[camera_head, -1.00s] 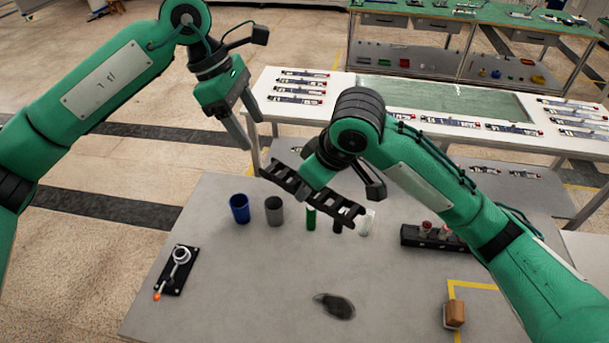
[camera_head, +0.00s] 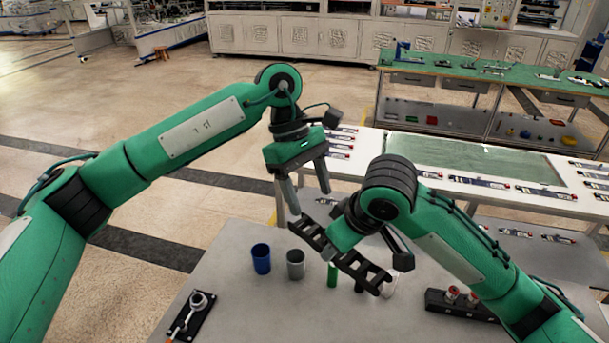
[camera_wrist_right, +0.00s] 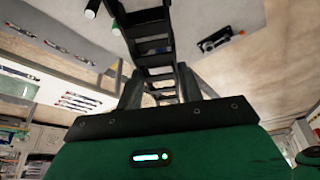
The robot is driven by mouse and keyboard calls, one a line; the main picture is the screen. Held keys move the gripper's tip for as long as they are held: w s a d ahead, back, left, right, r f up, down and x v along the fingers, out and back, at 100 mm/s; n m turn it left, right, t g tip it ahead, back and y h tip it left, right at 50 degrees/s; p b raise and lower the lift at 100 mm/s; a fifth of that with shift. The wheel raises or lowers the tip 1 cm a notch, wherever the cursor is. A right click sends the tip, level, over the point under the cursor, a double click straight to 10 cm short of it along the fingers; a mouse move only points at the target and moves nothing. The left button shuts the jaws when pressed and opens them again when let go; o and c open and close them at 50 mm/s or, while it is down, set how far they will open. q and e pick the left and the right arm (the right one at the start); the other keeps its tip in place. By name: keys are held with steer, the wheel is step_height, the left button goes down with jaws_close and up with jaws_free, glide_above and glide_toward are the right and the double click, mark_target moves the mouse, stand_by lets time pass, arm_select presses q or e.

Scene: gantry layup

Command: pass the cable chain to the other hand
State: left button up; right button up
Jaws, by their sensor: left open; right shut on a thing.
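The black cable chain (camera_head: 357,268) is held in the air above the grey table, slanting from upper left to lower right in the head view. My right gripper (camera_head: 335,245) is shut on it near its middle; its fingers are mostly hidden in the head view. In the right wrist view the chain (camera_wrist_right: 153,52) runs between the two fingers of the right gripper (camera_wrist_right: 158,90). My left gripper (camera_head: 309,203) is open and empty, its fingers pointing down close to the chain's upper-left end. I cannot tell whether a finger touches the chain.
On the grey table (camera_head: 240,310) below stand a blue cup (camera_head: 261,258), a grey cup (camera_head: 296,264) and a green cylinder (camera_head: 332,274). A black holder with red-topped parts (camera_head: 460,302) is at right, a black plate with a ring (camera_head: 192,315) at left. A white bench (camera_head: 400,142) stands behind.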

mark_target(321, 230)
arm_select(q)
steer(key=x, duration=0.8)
steer(key=shift+d+f, duration=0.15)
steer(key=shift+f, duration=0.2)
steer(key=shift+s, duration=0.1)
steer(key=shift+c, duration=0.4)
steer(key=c, duration=1)
steer(key=shift+c, duration=0.3)
arm_select(e)
steer(key=o, duration=1.1)
